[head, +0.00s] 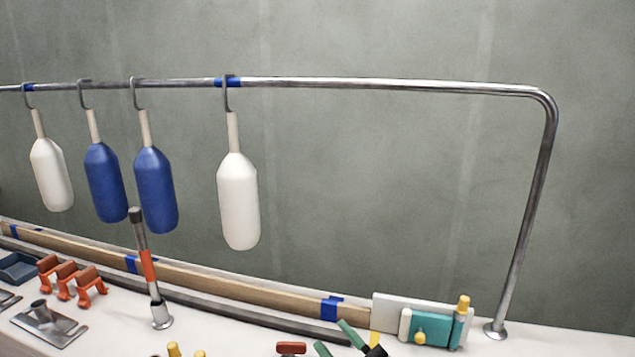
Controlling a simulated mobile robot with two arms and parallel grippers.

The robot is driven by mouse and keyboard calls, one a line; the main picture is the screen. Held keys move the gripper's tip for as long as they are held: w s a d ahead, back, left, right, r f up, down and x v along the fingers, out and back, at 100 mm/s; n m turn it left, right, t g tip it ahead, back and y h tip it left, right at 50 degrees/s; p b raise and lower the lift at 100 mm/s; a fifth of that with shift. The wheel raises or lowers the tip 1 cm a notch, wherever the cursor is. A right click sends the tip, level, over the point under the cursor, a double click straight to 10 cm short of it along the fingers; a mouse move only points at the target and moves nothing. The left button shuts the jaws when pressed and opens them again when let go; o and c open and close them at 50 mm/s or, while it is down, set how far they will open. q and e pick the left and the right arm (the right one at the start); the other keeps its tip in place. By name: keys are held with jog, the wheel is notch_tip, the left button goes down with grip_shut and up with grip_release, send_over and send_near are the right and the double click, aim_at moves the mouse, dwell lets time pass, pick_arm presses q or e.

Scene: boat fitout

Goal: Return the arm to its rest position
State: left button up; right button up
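My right gripper (336,343) shows only in part at the bottom edge of the head view. Its two green fingers stand apart with a gap between them, and nothing shows between them. A black part (376,351) is beside the fingers; the rest of the arm is cut off by the frame. The gripper is low, in front of the wooden strip and left of the teal block (437,328). My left gripper is not in view.
A steel rail (400,86) spans the back, bending down at right. White fenders (238,205) and blue fenders (155,190) hang from it. An orange-banded post (149,270), orange clips (88,280) and a dark red piece (291,348) occupy the white deck (225,335).

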jog(key=s+d+f+m+g+h, duration=0.1)
jog(key=s+d+f+m+h, duration=0.1)
jog(key=d+f+m+h, duration=0.45)
jog(key=s+d+f+m+g+h, duration=0.1)
jog(key=s+d+f+m+h, duration=0.2)
jog(key=d+f+m+h, duration=0.4)
jog(key=s+d+f+g+h, duration=0.1)
jog(key=s+f+g, duration=0.25)
jog(key=s, duration=0.25)
jog(key=s+d+f+g, duration=0.2)
jog(key=s+f+g, duration=0.15)
jog(key=s, duration=0.25)
jog(key=s+d+f+g+h, duration=0.1)
jog(key=s+f+g, duration=0.1)
jog(key=s+g, duration=0.35)
notch_tip(320, 180, down, 27)
jog(key=s, duration=0.2)
jog(key=s+d+f+g, duration=0.1)
jog(key=s+d+f, duration=0.2)
jog(key=s+f, duration=1.1)
jog(key=shift+s+f, duration=0.4)
jog(key=shift+s, duration=0.5)
